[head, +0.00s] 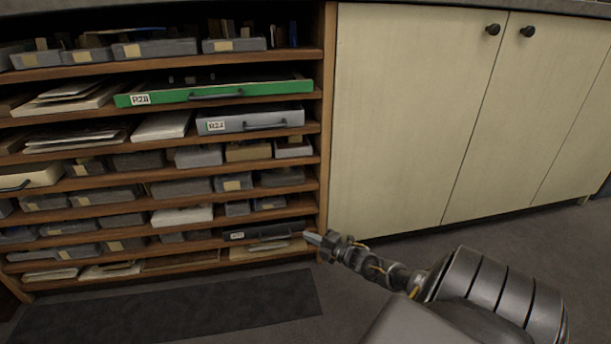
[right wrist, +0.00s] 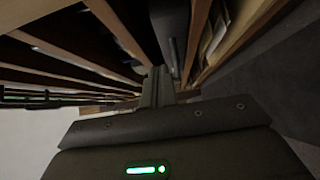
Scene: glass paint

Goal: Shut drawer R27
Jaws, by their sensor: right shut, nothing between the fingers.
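A dark drawer (head: 265,232) with a small white label sits low at the right end of the shelving; its label is too small to read surely. It shows at the top of the right wrist view (right wrist: 169,25). A grey drawer (head: 250,119) and a green drawer (head: 215,92) higher up also carry labels starting with R2; I cannot tell surely which is R27. My right gripper (head: 312,238) is shut and empty, its tip by the right end of the dark drawer's front. Its fingers show in the right wrist view (right wrist: 158,86). Contact is unclear. My left gripper is out of view.
The wooden shelving (head: 324,130) holds several grey boxes and papers. Its right upright stands close to my gripper. A cream cabinet (head: 415,110) with dark knobs is to the right. A dark mat (head: 170,312) lies on the floor in front; the floor is otherwise clear.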

